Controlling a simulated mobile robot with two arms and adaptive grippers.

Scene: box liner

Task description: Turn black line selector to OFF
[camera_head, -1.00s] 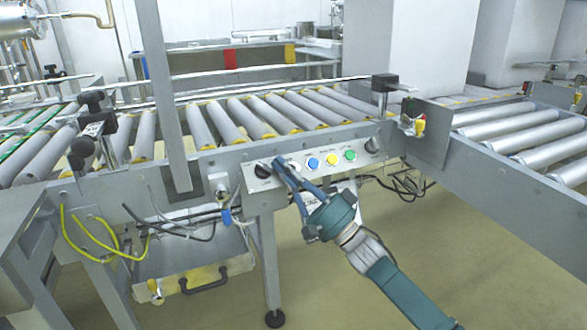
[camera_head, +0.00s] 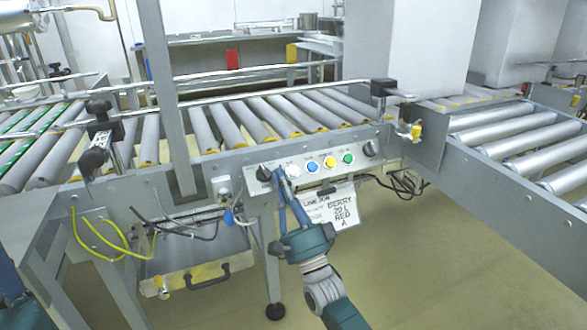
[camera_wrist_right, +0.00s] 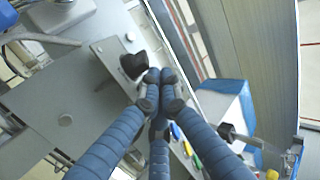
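A black selector knob (camera_head: 263,173) sits at the left end of the grey control panel on the conveyor's side. A second black knob (camera_head: 371,148) is at the panel's right end; I cannot read which label belongs to which. My right gripper (camera_head: 279,177) has its blue fingertips just right of the left knob. In the right wrist view the fingertips (camera_wrist_right: 160,88) are drawn together, with nothing seen between them, close beside the black knob (camera_wrist_right: 133,65). Whether they touch it is unclear. The knob's exact pointing direction is too small to tell. My left gripper is out of view.
White (camera_head: 293,170), blue (camera_head: 312,166), yellow (camera_head: 330,162) and green (camera_head: 348,158) buttons lie between the knobs. A grey upright post (camera_head: 163,95) stands left of the panel. Floor in front is clear.

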